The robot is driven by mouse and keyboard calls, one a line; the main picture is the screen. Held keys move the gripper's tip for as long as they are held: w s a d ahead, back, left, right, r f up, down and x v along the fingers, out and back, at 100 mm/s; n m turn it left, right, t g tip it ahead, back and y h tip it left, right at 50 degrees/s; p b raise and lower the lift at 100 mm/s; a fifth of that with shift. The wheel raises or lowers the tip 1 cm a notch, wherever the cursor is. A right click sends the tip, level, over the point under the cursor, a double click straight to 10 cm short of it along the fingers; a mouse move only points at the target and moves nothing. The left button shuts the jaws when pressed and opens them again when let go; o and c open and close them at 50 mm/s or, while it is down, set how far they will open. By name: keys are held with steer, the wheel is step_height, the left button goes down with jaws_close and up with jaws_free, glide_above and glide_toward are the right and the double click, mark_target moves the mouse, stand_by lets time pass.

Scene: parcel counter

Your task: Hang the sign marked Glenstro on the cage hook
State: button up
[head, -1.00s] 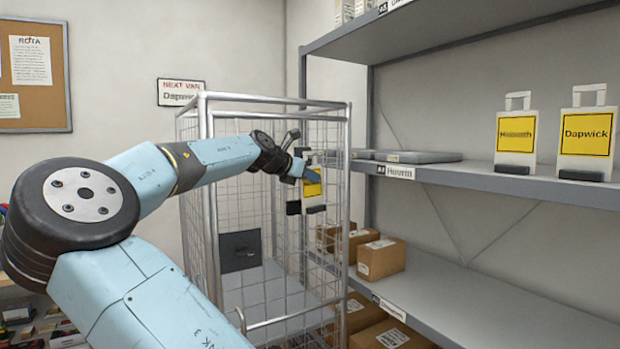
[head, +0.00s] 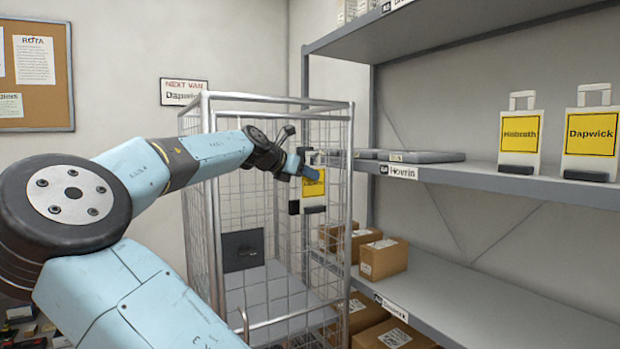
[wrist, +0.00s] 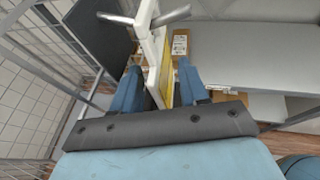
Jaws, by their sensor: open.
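A white sign with a yellow label (head: 314,188) is upright at the right side of the wire cage (head: 214,170); its lettering is too small and covered to read. In the wrist view the sign (wrist: 158,50) is edge-on, its white top beside a grey metal bar (wrist: 143,18), which looks like the cage hook. I cannot tell for certain whether the handle is over the bar. My gripper (head: 304,168) is open at the sign's upper left. In the wrist view its blue fingers (wrist: 157,92) stand on either side of the sign, apart from each other.
Signs marked Holbroth (head: 519,134) and Dapwick (head: 590,134) stand on the shelf (head: 480,176) at right. A wall notice (head: 184,91) reads "Next van Dapwick". The lower shelf's right part is clear.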

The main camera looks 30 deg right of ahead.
steer(key=v, duration=1.1)
